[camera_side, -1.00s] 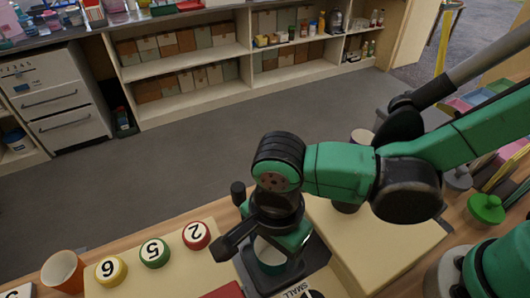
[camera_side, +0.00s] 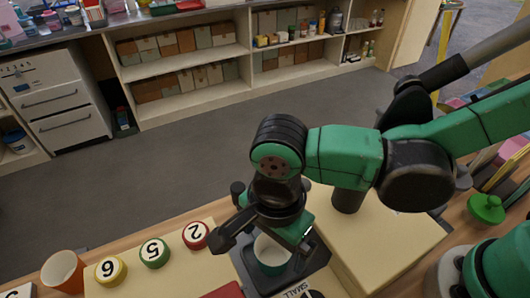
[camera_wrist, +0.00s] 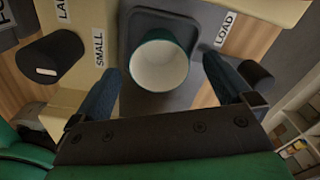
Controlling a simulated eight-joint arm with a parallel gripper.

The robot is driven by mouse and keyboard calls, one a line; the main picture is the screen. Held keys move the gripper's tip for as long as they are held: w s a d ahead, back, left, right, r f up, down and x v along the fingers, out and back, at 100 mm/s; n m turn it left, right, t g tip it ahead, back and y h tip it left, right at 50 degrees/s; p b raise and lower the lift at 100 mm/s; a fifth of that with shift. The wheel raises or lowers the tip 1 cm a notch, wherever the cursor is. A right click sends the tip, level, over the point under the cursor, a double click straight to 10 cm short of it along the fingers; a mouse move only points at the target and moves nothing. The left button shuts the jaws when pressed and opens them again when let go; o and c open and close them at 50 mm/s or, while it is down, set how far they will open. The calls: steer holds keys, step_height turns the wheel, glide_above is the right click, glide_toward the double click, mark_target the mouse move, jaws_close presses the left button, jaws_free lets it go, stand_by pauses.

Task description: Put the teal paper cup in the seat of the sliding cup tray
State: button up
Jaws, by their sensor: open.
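The teal paper cup (camera_side: 271,257), white inside, stands upright on the dark sliding cup tray (camera_side: 316,257). In the wrist view the cup (camera_wrist: 161,62) opens toward the camera, inside the raised rim of the tray (camera_wrist: 134,20). The seat under the cup is hidden, so I cannot tell how the base sits in it. My gripper (camera_side: 265,232) is open just above the cup. In the wrist view its two fingers (camera_wrist: 162,72) are spread to either side of the cup, with gaps between them and its wall.
Numbered round buttons, yellow (camera_side: 110,270), green (camera_side: 155,252) and red (camera_side: 196,235), sit left of the tray. An orange cup (camera_side: 63,271) stands at far left. A pale block (camera_side: 375,250) lies right of the tray. LOAD (camera_wrist: 226,29) and SMALL (camera_wrist: 99,47) labels flank the tray.

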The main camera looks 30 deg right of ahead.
step_height(320, 180, up, 10)
steer(key=shift+r, duration=0.15)
stand_by(0.3)
step_height(320, 180, up, 5)
glide_above(273, 247)
steer(key=w+d+n+t+y, duration=0.1)
steer(key=w+d+n+t, duration=0.3)
steer(key=d, duration=0.5)
steer(key=w+d+n+t, duration=0.1)
steer(key=w+d+n, duration=0.1)
steer(key=d+n, duration=0.55)
steer(key=d+f+n+t+h, duration=0.1)
steer(key=d+f+n+t, duration=0.1)
steer(key=d+f, duration=0.4)
steer(key=shift+f, duration=0.8)
